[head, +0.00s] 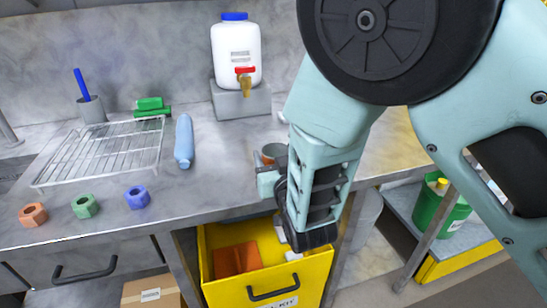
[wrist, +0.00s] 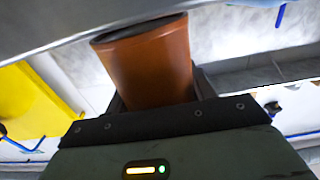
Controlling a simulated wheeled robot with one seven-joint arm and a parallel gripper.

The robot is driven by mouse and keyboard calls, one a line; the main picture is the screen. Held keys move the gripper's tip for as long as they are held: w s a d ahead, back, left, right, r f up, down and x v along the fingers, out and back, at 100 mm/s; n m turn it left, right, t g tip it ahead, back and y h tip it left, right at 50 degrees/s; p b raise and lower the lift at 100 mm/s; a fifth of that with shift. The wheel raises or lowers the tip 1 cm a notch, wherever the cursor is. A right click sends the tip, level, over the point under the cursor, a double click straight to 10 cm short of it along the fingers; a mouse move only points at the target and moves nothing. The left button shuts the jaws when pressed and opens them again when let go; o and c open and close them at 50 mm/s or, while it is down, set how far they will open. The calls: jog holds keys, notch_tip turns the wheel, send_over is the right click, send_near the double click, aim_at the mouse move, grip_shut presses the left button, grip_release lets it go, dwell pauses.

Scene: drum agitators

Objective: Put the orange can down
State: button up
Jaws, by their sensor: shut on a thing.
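The orange can (wrist: 150,65) fills the middle of the wrist view, with its dark round end toward the upper left. My gripper (wrist: 158,98) is shut on it, with a dark finger on either side. In the head view only a small orange part of the can (head: 268,158) shows beside my gripper (head: 270,178), near the front edge of the grey counter (head: 225,165). My gripper and wrist hide the rest. I cannot tell whether the can touches the counter.
A white jug (head: 236,50) stands on a grey block behind. A blue bottle (head: 184,140), a wire rack (head: 105,150) and orange, green and blue nuts (head: 84,206) lie to the left. An open yellow drawer (head: 225,290) is below the front edge. Bare counter lies between bottle and gripper.

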jog(key=shift+f, duration=0.2)
jog(key=shift+f, duration=0.15)
jog(key=o, duration=1)
jog(key=shift+o, duration=0.2)
jog(key=shift+r, duration=0.25)
